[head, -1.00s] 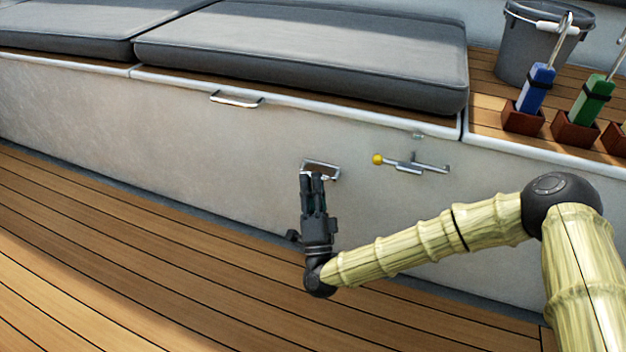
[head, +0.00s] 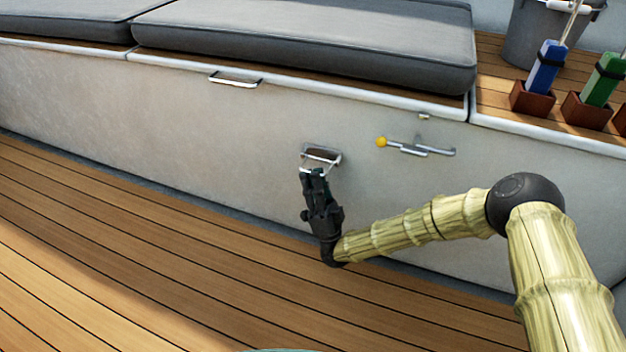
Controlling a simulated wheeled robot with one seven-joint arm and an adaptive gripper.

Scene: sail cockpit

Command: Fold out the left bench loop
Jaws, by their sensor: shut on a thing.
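The bench loop (head: 333,164) is a small metal bail on a recessed metal plate in the pale front wall of the bench. It stands out from its plate, and the brownish recess shows behind it. My gripper (head: 314,172) is dark and comes from below, with its fingers shut on the lower bar of the loop. The fingertips hide part of that bar. The gripper leans a little, its wrist low and to the right near the floor.
A latch with a yellow knob (head: 381,142) sits right of the loop. A metal handle (head: 236,81) is higher up to the left. Grey cushions (head: 300,40) lie on the bench. A bucket (head: 535,38) and winch-handle-like blue and green items stand at right. The plank floor (head: 130,260) is clear.

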